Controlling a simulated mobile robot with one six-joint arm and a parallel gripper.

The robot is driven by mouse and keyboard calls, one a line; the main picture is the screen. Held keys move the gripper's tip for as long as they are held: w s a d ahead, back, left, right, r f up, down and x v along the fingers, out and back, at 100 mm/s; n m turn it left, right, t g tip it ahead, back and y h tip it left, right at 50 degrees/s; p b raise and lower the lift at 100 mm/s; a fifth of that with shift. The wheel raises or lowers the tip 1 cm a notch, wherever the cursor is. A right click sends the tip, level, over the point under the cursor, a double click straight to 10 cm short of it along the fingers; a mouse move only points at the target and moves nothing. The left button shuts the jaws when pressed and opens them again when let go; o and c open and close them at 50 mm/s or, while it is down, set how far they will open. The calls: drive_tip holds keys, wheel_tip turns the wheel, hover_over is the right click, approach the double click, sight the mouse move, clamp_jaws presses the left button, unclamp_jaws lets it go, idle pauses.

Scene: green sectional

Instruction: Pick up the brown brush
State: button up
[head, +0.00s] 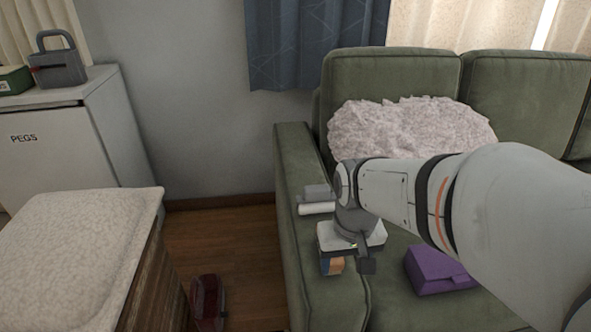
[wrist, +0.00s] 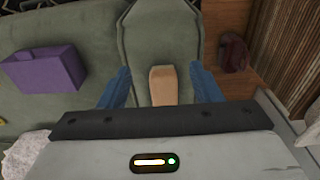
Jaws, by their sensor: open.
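A tan-brown block-like thing, which I take for the brown brush (wrist: 163,87), shows in the wrist view between the two blue fingers of my gripper (wrist: 162,78). It appears to lie on the green sofa arm, with gaps to both fingers. Its near end is hidden by the gripper body. In the head view, my gripper (head: 349,265) points down over the sofa arm's inner edge and is open. An orange-brown patch beside a finger there may be the brush (head: 334,265). I cannot tell its height below the fingertips.
A purple box (head: 437,270) sits on the sofa seat right of my gripper. A fluffy pale cushion (head: 405,130) lies behind my arm. A dark red thing (head: 208,298) is on the floor, between the sofa and a cushioned stool (head: 75,245). A white cabinet (head: 60,140) stands at left.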

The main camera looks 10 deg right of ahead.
drive_tip(key=shift+o, duration=0.7)
drive_tip(key=shift+g, duration=0.5)
drive_tip(key=w+p, duration=0.2)
drive_tip(key=w, duration=0.7)
drive_tip(key=shift+f, duration=0.1)
drive_tip(key=f, duration=0.1)
drive_tip(key=w+f, duration=0.1)
drive_tip(key=f, duration=0.1)
drive_tip(key=shift+w+b, duration=0.25)
drive_tip(key=shift+b, duration=0.15)
wheel_tip(320, 180, down, 5)
drive_tip(key=shift+w+f+b, duration=0.15)
drive_tip(key=shift+f+b, duration=0.05)
drive_tip(key=shift+b, duration=0.95)
drive_tip(key=shift+r, duration=0.1)
drive_tip(key=c, duration=1.2)
wheel_tip(320, 180, up, 10)
drive_tip(key=p, duration=0.3)
drive_tip(key=shift+p, duration=0.3)
